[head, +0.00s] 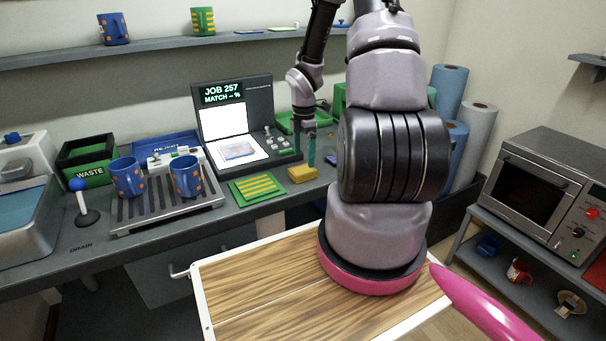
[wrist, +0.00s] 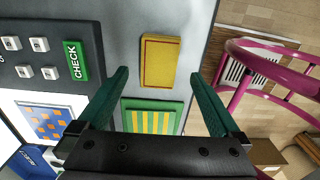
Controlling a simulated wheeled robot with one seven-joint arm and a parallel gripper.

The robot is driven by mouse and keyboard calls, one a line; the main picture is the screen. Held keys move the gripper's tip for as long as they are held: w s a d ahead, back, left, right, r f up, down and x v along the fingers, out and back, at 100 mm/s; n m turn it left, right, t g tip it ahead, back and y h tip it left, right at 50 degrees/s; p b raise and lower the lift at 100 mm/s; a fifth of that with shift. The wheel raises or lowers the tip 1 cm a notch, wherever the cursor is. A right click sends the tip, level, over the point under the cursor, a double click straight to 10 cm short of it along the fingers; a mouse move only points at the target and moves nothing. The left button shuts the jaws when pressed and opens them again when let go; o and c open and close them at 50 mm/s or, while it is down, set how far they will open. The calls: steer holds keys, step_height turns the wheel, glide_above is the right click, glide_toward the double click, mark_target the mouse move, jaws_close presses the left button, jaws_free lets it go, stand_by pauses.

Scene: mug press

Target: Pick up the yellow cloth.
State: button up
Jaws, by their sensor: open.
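The yellow cloth (head: 302,173) lies folded on the grey counter near its front edge, below my gripper (head: 305,152) in the head view. In the wrist view the yellow cloth (wrist: 160,62) is a small rectangle with a thin red border line. My gripper (wrist: 160,77) is open and empty, with its green fingers pointing toward the cloth. The cloth shows between and slightly beyond the fingertips. I cannot tell the exact height of the fingers above it.
A green mat with yellow stripes (head: 257,188) lies left of the cloth. A lit press station (head: 233,110) stands behind. Blue mugs (head: 127,178) stand on a rack (head: 170,208) at left. My arm hides part of the counter's right side.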

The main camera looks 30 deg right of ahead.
mark_target(303, 169)
step_height(303, 169, down, 6)
steer(key=shift+a+r, duration=0.1)
steer(key=shift+a, duration=0.05)
stand_by(0.3)
steer(key=c, duration=1.4)
steer(key=shift+r, duration=5.05)
